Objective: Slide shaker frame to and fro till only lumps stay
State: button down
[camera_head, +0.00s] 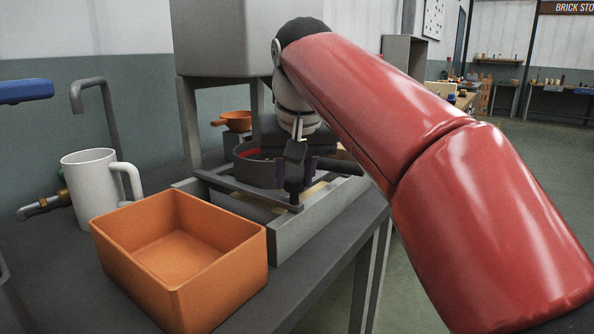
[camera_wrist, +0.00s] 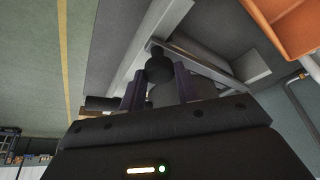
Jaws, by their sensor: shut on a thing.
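The shaker frame (camera_head: 246,191) is a dark flat frame lying across a grey open-topped tray (camera_head: 290,238). A round dark sieve (camera_head: 258,171) sits on it, with some red showing inside; its contents are mostly hidden by my arm. A black upright handle (camera_head: 294,187) stands at the frame's near right corner. My gripper (camera_wrist: 158,88) is shut on this black handle, which shows between the two dark fingers in the wrist view (camera_wrist: 159,66). Whether lumps lie in the sieve cannot be told.
An orange bin (camera_head: 185,255) stands in front of the tray, close to it. A white mug (camera_head: 92,188) stands at the left. The bench edge runs close along the right.

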jog(key=c, duration=1)
grip_release()
jog(key=shift+r, duration=0.1)
jog(key=p+v, duration=0.2)
jog(key=v, duration=0.5)
jog(key=shift+s+r, duration=0.15)
jog(key=shift+r, duration=0.1)
